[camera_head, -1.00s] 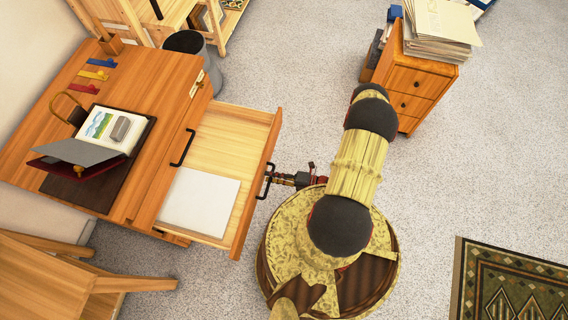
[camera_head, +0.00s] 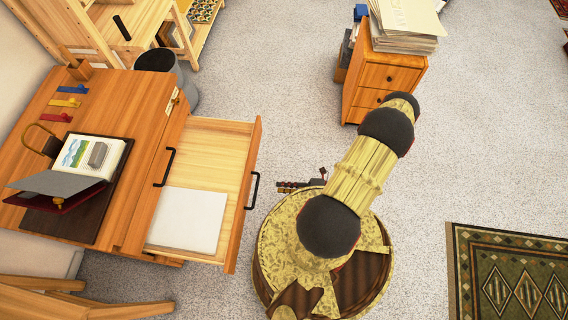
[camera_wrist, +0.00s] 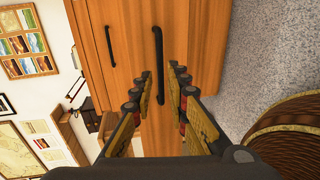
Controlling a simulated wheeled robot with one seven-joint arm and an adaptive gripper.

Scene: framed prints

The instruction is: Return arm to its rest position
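My gripper (camera_head: 288,186) shows only in part in the head view, beside my round base and to the right of the open desk drawer (camera_head: 236,135). It is apart from the drawer's black handle (camera_head: 253,190). In the wrist view my gripper (camera_wrist: 160,78) has its two fingers spread with a gap between them, and nothing is held. The drawer's black handle (camera_wrist: 158,60) shows beyond the fingertips. My arm reaches up and right over the base in the head view, hiding part of the gripper and wrist.
The wooden desk (camera_head: 90,95) stands at left with an open album on it. A white sheet (camera_head: 187,220) lies in the drawer. A small cabinet (camera_head: 384,80) with stacked papers stands at the top right. A patterned rug (camera_head: 515,270) lies lower right. Carpet between is clear.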

